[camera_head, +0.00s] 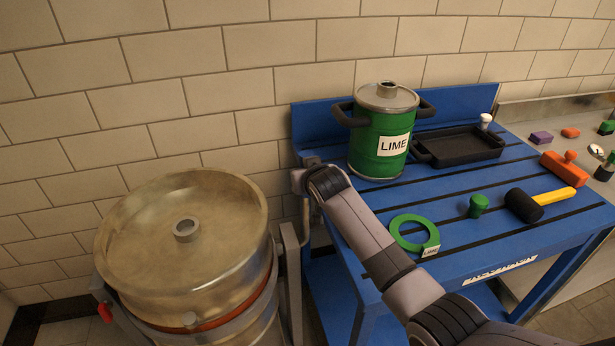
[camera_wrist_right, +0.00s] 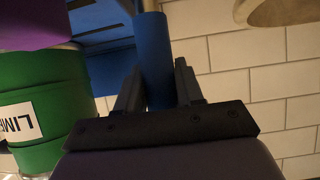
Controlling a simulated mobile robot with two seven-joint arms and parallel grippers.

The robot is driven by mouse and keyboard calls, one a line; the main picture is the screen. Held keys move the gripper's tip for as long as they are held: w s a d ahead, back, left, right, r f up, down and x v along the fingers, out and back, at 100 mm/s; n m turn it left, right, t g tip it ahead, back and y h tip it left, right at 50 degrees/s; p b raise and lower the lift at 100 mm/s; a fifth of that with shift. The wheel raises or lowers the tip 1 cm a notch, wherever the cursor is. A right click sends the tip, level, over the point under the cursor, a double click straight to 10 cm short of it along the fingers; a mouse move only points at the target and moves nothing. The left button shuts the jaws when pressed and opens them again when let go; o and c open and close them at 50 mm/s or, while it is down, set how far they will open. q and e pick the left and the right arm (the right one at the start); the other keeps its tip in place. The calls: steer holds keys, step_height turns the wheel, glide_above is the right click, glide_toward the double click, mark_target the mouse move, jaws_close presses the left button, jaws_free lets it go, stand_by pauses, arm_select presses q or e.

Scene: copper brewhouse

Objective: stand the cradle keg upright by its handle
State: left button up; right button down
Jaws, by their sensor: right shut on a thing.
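The cradle keg (camera_head: 145,235), a large dull-metal drum with a bung fitting (camera_head: 187,229) on top, sits at the left of the head view. Its top faces up and toward me; I cannot tell whether it is exactly upright. A grey cradle frame (camera_head: 290,265) stands at its right side. My right gripper (camera_head: 303,180) is above that side. In the right wrist view, the gripper (camera_wrist_right: 157,72) is shut on a blue handle grip (camera_wrist_right: 153,45) on a metal rod. Part of the keg (camera_wrist_right: 285,12) shows at that view's top right. My left gripper is out of view.
The blue bench (camera_head: 340,228) at right bears a green LIME keg (camera_head: 368,148), a black tray (camera_head: 460,146), a green ring (camera_head: 402,238), a green bung (camera_head: 478,205) and a mallet (camera_head: 525,205). A tiled wall (camera_head: 180,110) closes the back.

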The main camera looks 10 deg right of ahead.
steer(key=shift+w+r, duration=0.15)
steer(key=shift+r, duration=0.05)
steer(key=c, duration=1.1)
jaws_free()
steer(key=o, duration=0.3)
steer(key=shift+w+f, duration=0.15)
steer(key=v, duration=0.7)
steer(key=shift+p, duration=0.45)
